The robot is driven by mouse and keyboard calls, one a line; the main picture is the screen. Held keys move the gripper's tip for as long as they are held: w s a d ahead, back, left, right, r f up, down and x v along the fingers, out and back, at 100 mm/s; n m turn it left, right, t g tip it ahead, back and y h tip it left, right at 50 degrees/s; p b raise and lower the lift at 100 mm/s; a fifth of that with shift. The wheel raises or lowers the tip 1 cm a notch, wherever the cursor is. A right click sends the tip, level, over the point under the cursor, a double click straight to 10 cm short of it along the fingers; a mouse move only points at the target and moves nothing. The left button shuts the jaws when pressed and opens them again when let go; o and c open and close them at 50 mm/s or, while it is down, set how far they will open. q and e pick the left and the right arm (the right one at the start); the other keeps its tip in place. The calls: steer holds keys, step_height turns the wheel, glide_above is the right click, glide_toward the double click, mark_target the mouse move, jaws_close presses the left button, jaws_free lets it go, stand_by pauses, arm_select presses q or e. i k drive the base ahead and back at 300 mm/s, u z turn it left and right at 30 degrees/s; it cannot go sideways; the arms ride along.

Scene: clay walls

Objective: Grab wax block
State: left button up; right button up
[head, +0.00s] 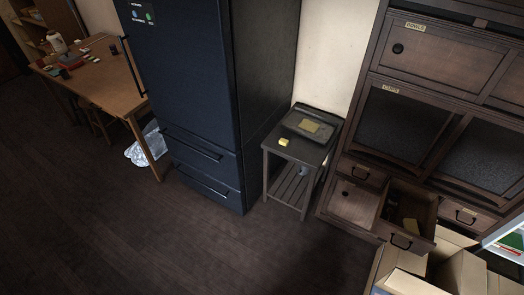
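A small yellow block (284,142) lies on the front left part of the top of a small dark side table (276,151). It looks like the wax block, but it is too small to be sure. A flat tan piece (309,126) lies on a dark, tray-like object (323,132) behind it. Neither of my grippers is in view.
A dark blue fridge (185,85) stands left of the side table. A wooden cabinet (440,60) stands on the right, with its drawer pulled out. Open cardboard boxes (460,272) sit at the lower right. A wooden table (100,82) is at the left. The middle floor is clear.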

mark_target(283, 142)
steer(key=u, duration=0.55)
steer(key=i, duration=0.45)
steer(key=u, duration=0.65)
steer(key=i, duration=0.65)
steer(key=z, duration=0.15)
